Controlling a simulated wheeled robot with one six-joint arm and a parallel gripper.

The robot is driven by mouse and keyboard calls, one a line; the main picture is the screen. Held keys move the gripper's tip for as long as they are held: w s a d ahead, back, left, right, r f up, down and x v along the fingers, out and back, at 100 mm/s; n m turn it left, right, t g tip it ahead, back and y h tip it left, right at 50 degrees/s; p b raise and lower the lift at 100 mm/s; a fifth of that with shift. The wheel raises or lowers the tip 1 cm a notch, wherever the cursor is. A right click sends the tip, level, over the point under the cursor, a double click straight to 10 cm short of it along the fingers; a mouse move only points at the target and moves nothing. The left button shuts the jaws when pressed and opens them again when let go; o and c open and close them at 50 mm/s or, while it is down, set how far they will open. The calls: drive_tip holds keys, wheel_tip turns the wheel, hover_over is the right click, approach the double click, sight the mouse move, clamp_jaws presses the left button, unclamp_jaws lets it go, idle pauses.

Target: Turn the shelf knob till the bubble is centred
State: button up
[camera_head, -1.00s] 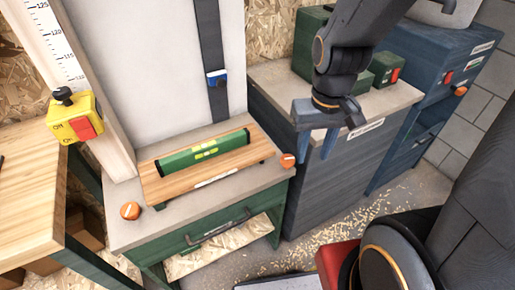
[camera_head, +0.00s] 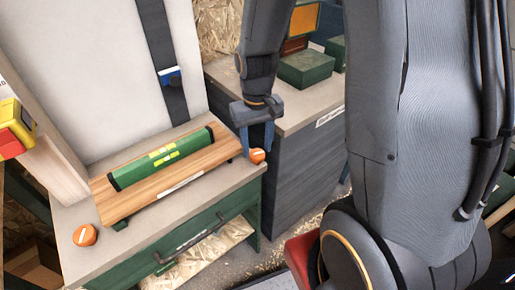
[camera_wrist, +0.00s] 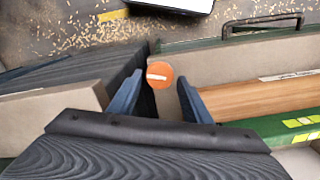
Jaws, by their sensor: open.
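A wooden shelf board (camera_head: 185,185) stands on a grey-topped green bench, with a green spirit level (camera_head: 130,177) on it. The level's yellow-green vials show, but the bubble is too small to read. One orange knob (camera_head: 257,156) is at the right end of the bench top, another orange knob (camera_head: 85,235) at the left front. My gripper (camera_head: 258,150) is open with blue fingers at the right knob. In the wrist view the right knob (camera_wrist: 160,74) shows between and just beyond the fingertips, its white mark lying roughly crosswise. I cannot tell whether the fingers touch it.
A dark cabinet (camera_head: 290,185) with a grey top stands right of the bench, with a green box (camera_head: 306,68) on it. A drawer handle (camera_head: 195,240) sticks out from the bench front. A yellow and red switch box (camera_head: 14,130) is at the left.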

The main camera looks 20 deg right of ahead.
drive_tip(key=shift+f, duration=0.85)
drive_tip(key=c, duration=0.8)
drive_tip(key=shift+o, duration=0.2)
drive_tip(key=shift+r+n+p, duration=0.15)
drive_tip(key=shift+n+p, duration=0.65)
drive_tip(key=shift+w+n, duration=0.1)
drive_tip(key=shift+n, duration=0.3)
drive_tip(key=o, duration=0.8)
drive_tip(key=shift+c, duration=0.2)
